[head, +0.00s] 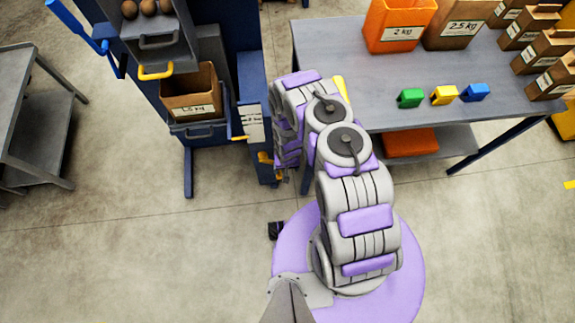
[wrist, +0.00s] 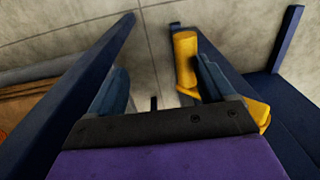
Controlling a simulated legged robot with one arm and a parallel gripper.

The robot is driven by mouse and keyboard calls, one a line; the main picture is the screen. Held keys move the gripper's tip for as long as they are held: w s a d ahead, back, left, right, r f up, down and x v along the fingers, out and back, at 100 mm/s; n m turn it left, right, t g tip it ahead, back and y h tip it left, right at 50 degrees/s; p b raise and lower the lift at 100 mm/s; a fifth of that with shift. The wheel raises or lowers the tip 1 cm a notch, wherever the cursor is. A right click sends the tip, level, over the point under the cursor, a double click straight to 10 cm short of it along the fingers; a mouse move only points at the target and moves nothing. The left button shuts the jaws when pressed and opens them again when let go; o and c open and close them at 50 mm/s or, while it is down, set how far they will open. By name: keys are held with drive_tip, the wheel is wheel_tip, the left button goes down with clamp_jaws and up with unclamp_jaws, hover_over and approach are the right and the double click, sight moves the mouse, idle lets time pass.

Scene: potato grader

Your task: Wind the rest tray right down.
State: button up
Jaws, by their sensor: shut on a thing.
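The rest tray (head: 200,131) is a grey tray with a front handle, low on the blue grader frame in the head view. It bears an open brown box. My gripper (head: 281,174) is low beside the blue column right of the tray, mostly hidden by my arm. A yellow handle (head: 265,157) shows there. In the wrist view my gripper (wrist: 162,88) has its fingers either side of a gap, with the yellow handle (wrist: 186,58) beside the right finger. It is shut on this handle, though the contact itself is hard to see.
A grey chute holding several potatoes (head: 148,8) is above the box (head: 191,94). A grey table (head: 340,60) with boxes and coloured blocks stands at the right. A grey cart (head: 30,130) stands at the left. The floor between is clear.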

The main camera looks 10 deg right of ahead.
drive_tip(key=shift+o, duration=0.4)
drive_tip(key=shift+s+d+f, duration=0.3)
drive_tip(key=shift+s+f, duration=0.15)
drive_tip(key=shift+f, duration=0.1)
drive_tip(key=shift+o, duration=1.3)
drive_tip(key=shift+d+f, duration=0.15)
drive_tip(key=shift+d, duration=0.2)
drive_tip(key=shift+s+d, duration=0.1)
drive_tip(key=shift+c, duration=0.8)
drive_tip(key=shift+d+f, duration=0.1)
drive_tip(key=shift+f, duration=0.1)
clamp_jaws()
drive_tip(key=c, duration=0.5)
unclamp_jaws()
drive_tip(key=shift+w, duration=0.3)
drive_tip(key=shift+c, duration=0.2)
drive_tip(key=shift+o, duration=0.7)
drive_tip(key=shift+w+r, duration=0.1)
drive_tip(key=o, duration=0.7)
drive_tip(key=shift+w+a+r, duration=0.1)
drive_tip(key=shift+a, duration=0.65)
wheel_tip(320, 180, up, 17)
drive_tip(key=p, duration=1.1)
drive_tip(key=shift+d+r, duration=0.15)
drive_tip(key=shift+d, duration=0.2)
drive_tip(key=shift+c, duration=0.3)
